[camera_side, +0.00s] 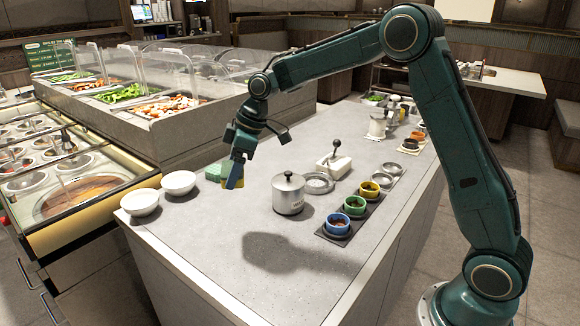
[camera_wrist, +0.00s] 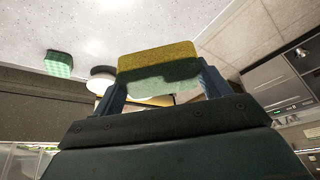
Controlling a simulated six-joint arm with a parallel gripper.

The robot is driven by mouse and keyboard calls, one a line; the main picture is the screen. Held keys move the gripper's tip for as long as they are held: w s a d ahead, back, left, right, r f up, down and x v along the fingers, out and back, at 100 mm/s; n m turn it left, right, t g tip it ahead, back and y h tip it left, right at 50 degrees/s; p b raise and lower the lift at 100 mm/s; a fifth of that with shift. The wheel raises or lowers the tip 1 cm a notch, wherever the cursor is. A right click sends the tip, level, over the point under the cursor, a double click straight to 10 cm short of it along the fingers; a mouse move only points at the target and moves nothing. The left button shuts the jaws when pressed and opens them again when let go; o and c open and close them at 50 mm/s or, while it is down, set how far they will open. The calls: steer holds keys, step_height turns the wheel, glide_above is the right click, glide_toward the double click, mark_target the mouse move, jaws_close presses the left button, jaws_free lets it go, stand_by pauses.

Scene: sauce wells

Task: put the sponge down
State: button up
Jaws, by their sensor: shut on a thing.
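My gripper (camera_side: 235,180) hangs over the far left part of the grey counter, pointing down. In the wrist view my gripper (camera_wrist: 161,84) has its two blue fingers on either side of a yellow and green sponge (camera_wrist: 157,58) and is shut on it. In the side view only a small yellow part of this sponge (camera_side: 227,184) shows beside the fingers. I cannot tell for sure whether the sponge touches the counter. A separate green block (camera_side: 213,173) sits on the counter just left of my gripper; it also shows in the wrist view (camera_wrist: 60,64).
Two white bowls (camera_side: 179,183) stand to the left. A lidded metal pot (camera_side: 288,194) stands to the right, with a row of coloured sauce cups (camera_side: 354,206) beyond it. The grey counter (camera_side: 215,235) is clear in front.

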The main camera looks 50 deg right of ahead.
steer(key=shift+w+a+r, duration=0.3)
steer(key=shift+a+r, duration=0.1)
steer(key=shift+r, duration=0.2)
steer(key=shift+w+a+r, duration=0.3)
steer(key=shift+a+r, duration=0.1)
steer(key=shift+r, duration=0.2)
steer(key=shift+w+a+r, duration=0.3)
steer(key=shift+a+r, duration=0.1)
steer(key=shift+r, duration=0.2)
glide_above(224, 236)
steer(key=d, duration=0.1)
steer(key=f, duration=1)
steer(key=s+f, duration=0.1)
steer(key=f, duration=0.4)
steer(key=shift+f, duration=0.4)
steer(key=shift+f, duration=0.1)
steer(key=shift+f, duration=2.05)
steer(key=shift+f, duration=0.1)
steer(key=o, duration=0.9)
